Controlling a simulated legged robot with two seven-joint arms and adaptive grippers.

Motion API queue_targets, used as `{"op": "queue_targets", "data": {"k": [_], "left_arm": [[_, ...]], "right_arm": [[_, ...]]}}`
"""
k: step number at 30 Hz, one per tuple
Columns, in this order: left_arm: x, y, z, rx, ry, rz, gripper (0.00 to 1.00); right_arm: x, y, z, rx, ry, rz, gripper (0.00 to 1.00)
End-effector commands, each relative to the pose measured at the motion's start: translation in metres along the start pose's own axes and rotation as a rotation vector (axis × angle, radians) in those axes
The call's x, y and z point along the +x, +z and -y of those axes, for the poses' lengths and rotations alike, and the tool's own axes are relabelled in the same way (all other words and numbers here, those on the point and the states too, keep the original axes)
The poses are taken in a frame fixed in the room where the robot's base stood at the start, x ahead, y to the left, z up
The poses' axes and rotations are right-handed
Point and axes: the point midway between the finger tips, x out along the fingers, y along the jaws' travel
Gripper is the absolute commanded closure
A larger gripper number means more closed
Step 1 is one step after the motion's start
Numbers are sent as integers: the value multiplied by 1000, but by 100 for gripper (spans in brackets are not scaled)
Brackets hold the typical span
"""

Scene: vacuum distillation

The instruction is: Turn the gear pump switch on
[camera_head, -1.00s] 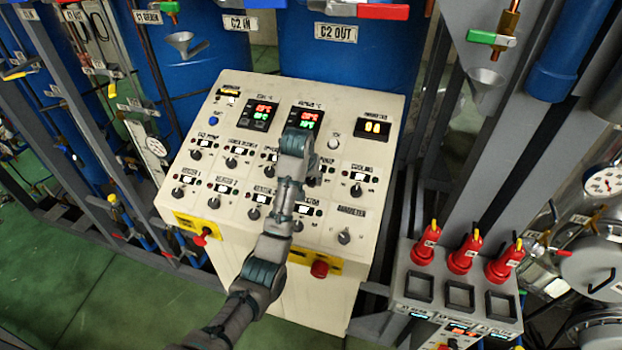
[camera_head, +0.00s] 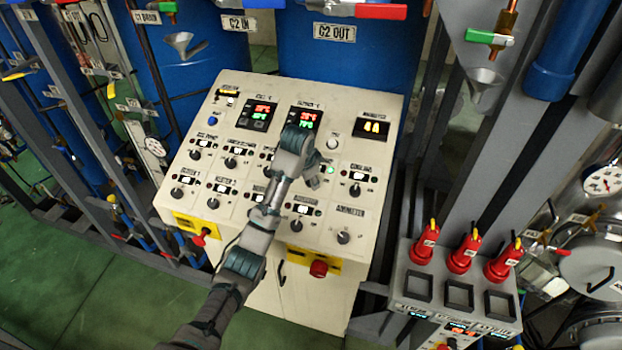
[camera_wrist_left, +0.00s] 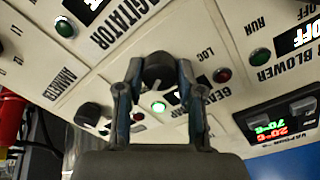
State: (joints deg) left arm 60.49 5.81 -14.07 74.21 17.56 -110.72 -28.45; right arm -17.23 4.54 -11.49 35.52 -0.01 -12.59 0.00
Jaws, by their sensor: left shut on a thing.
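The control panel (camera_head: 200,165) has several dark knobs with small displays and labels. My left gripper (camera_head: 315,178) reaches over its middle right in the head view and hides the knob under it. In the left wrist view, the two fingers of my left gripper (camera_wrist_left: 156,88) are closed on the sides of a dark round knob (camera_wrist_left: 158,68). A lit green lamp (camera_wrist_left: 158,106) is right beside this knob. A label starting with "GEAR" (camera_wrist_left: 193,104) is partly hidden by the right finger. My right gripper is not in view.
The "AGITATOR" label (camera_wrist_left: 127,20) and another knob (camera_wrist_left: 88,115) are near the gripper. A red button (camera_head: 319,268) is on the panel's front. Blue tanks (camera_head: 330,60) stand behind.

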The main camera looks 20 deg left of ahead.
Motion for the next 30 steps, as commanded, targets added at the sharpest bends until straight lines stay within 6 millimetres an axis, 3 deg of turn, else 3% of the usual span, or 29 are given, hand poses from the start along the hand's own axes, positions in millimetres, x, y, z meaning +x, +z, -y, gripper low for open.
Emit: {"op": "queue_targets", "data": {"k": [10,26,27,30], "left_arm": [[2,1,-1,137,5,9,99],[1,0,-1,160,4,7,99],[1,0,0,160,4,7,59],[1,0,0,160,4,7,39]], "right_arm": [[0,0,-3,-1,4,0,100],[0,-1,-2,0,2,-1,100],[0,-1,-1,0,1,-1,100],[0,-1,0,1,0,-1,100]]}}
